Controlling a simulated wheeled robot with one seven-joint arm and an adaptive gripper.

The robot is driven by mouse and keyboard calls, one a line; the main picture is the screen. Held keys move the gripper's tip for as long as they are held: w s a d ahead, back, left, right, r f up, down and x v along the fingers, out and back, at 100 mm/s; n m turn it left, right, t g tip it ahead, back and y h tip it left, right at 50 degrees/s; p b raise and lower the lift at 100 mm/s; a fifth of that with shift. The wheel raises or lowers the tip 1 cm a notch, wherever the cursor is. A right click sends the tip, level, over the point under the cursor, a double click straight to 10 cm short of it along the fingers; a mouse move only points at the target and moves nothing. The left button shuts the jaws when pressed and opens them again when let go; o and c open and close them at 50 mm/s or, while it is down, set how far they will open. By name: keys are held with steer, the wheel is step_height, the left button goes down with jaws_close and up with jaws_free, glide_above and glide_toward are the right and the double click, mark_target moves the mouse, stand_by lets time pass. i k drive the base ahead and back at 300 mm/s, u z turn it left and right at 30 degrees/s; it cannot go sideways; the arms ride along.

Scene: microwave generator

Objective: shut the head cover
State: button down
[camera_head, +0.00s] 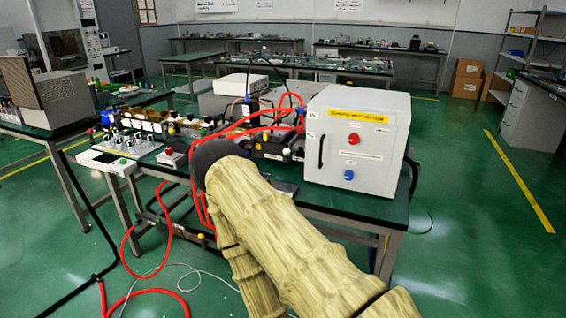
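A white box (346,152) stands on the right part of the dark green table (350,203). Its front has a yellow label (358,116), a red knob (354,139), a blue knob (349,174) and a black upright handle (321,151) at the left edge. Its front panel looks flush with the box. I cannot tell which part is the head cover. My arm, in a pale yellow ribbed sleeve, reaches up from the bottom to a dark rounded end left of the box. My gripper does not show; the arm hides the area beyond.
Red hoses (272,122) run over the table and hang down to the floor. Metal equipment with several fittings (135,120) and a white control unit (109,161) fill the table's left side. Green floor (470,235) is clear to the right.

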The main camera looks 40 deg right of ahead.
mark_target(370, 160)
steer(key=z, duration=0.85)
